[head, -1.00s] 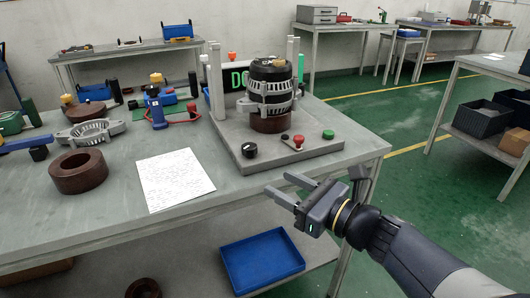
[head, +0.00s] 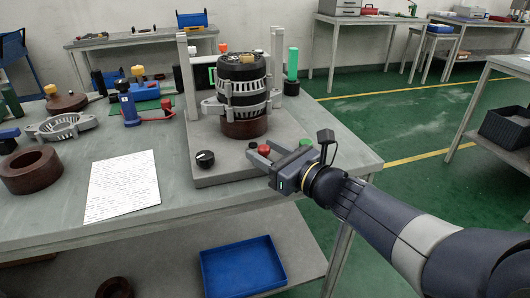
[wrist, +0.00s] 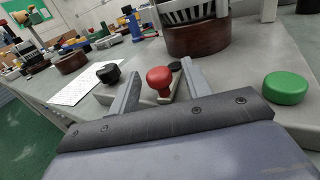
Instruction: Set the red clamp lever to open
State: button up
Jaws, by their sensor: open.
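The red clamp lever shows as a red ball knob (head: 265,150) at the front of the grey fixture plate (head: 228,172). In the wrist view the red knob (wrist: 160,78) stands between my two fingers, with a gap on each side. My gripper (head: 260,153) is open at the front edge of the plate; its fingers also show in the wrist view (wrist: 161,84). My fingers and hand partly hide the lever's base and arm in the head view. I cannot tell whether a finger touches it.
A black knob (head: 205,159) is left of the lever and a green button (head: 306,143) right of it. The alternator (head: 242,85) stands on a brown ring behind, between grey posts. A paper sheet (head: 122,186) lies to the left. A blue tray (head: 243,266) is below.

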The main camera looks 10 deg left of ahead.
jog(key=shift+w+a, duration=0.15)
jog(key=shift+a, duration=0.15)
jog(key=shift+c, duration=0.4)
jog(key=c, duration=0.9)
